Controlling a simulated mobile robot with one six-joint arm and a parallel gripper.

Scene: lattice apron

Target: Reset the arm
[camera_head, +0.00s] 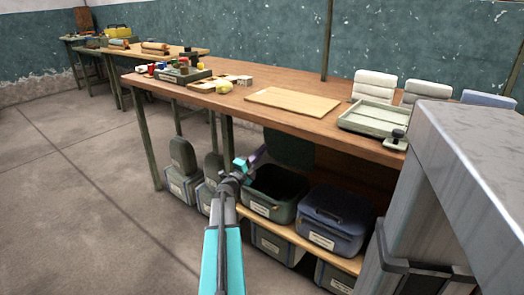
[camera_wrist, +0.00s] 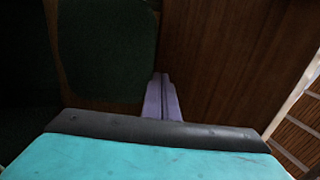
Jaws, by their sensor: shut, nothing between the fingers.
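My gripper (camera_head: 257,154) is at the end of my teal arm, in front of the long wooden workbench (camera_head: 210,97) and below its top edge. In the wrist view its purple fingers (camera_wrist: 162,97) lie together, shut and empty. The wrist view also shows a dark green panel (camera_wrist: 108,48) and dark brown wood close by. In the head view a dark green panel (camera_head: 289,147) stands under the bench just right of my gripper.
Lidded bins, among them a blue one (camera_head: 335,216), and an open dark bin (camera_head: 274,192) sit on the lower shelf. A board (camera_head: 293,102) and a pale tray (camera_head: 374,118) lie on the bench. A grey metal block (camera_head: 468,150) stands at right. The floor at left is clear.

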